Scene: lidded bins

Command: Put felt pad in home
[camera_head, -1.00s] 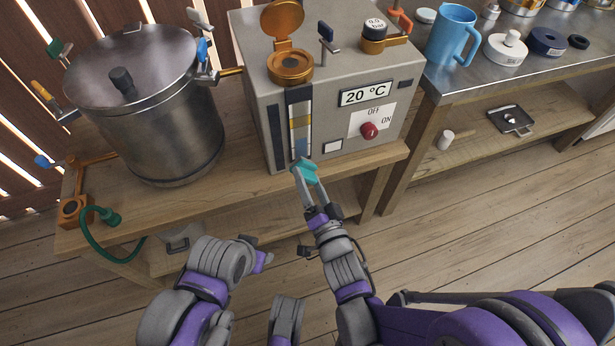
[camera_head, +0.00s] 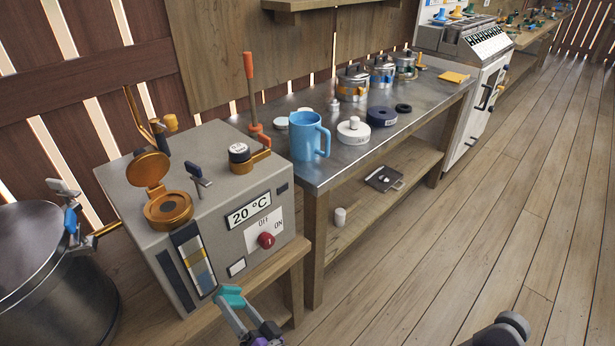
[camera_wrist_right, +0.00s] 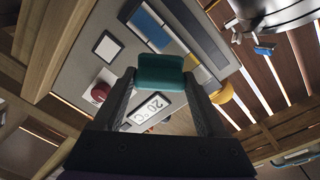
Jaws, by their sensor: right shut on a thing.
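A small teal pad (camera_head: 231,294), which looks like the felt pad, is held between the fingertips of my right gripper (camera_head: 228,303). The gripper is shut on it in front of the lower front of the grey heater box (camera_head: 215,215). In the right wrist view, the teal pad (camera_wrist_right: 160,72) spans the gap between the two dark fingers (camera_wrist_right: 160,95), with the box front behind it. I cannot tell which place is the home.
A steel pot (camera_head: 35,265) stands left of the box. On the metal bench (camera_head: 340,165) are a blue jug (camera_head: 305,138), a white lidded disc (camera_head: 353,131), a navy ring (camera_head: 381,117) and a yellow flat piece (camera_head: 453,77). The wooden floor (camera_head: 480,220) at right is clear.

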